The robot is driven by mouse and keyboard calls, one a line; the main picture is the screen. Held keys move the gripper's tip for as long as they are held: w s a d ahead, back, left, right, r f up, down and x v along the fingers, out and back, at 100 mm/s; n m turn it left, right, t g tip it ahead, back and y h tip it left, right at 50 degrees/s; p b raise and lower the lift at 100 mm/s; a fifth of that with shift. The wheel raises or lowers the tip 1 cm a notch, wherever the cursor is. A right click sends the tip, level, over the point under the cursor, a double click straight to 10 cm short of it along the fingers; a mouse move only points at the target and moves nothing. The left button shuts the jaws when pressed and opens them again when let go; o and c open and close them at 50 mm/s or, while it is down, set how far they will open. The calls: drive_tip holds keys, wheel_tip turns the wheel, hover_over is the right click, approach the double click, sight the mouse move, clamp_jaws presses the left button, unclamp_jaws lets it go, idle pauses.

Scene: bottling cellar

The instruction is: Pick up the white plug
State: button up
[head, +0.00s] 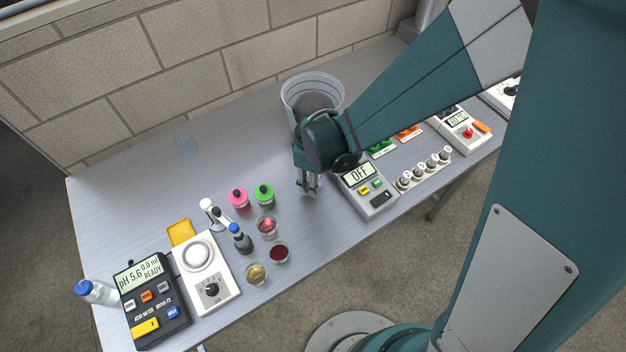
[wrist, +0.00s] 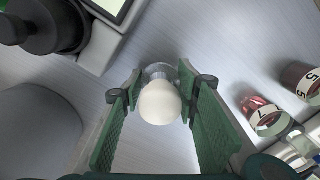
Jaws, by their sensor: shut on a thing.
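The white plug (wrist: 160,104) shows in the wrist view as a rounded, pale cream-white bulb between my gripper's green finger pads. Both pads touch its sides. A grey, shiny part shows just beyond it, and I cannot tell whether it belongs to the plug. My gripper (wrist: 160,95) is shut on the plug. In the head view my gripper (head: 310,188) points down over the middle of the table, left of the meter reading OFF. There the plug is hidden or too small to make out. I cannot tell whether it is clear of the table.
The OFF meter (head: 368,187) stands close on the right, with a rack of several bottles (head: 424,170) beyond. A clear bucket (head: 289,100) is behind. Pink (head: 238,198) and green (head: 264,195) bottles and several small cups (head: 257,274) stand left. The table's back left is mostly clear.

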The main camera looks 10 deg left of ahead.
drive_tip(key=shift+r+p, duration=0.8)
drive_tip(key=shift+r, duration=4)
drive_tip(key=shift+r, duration=0.15)
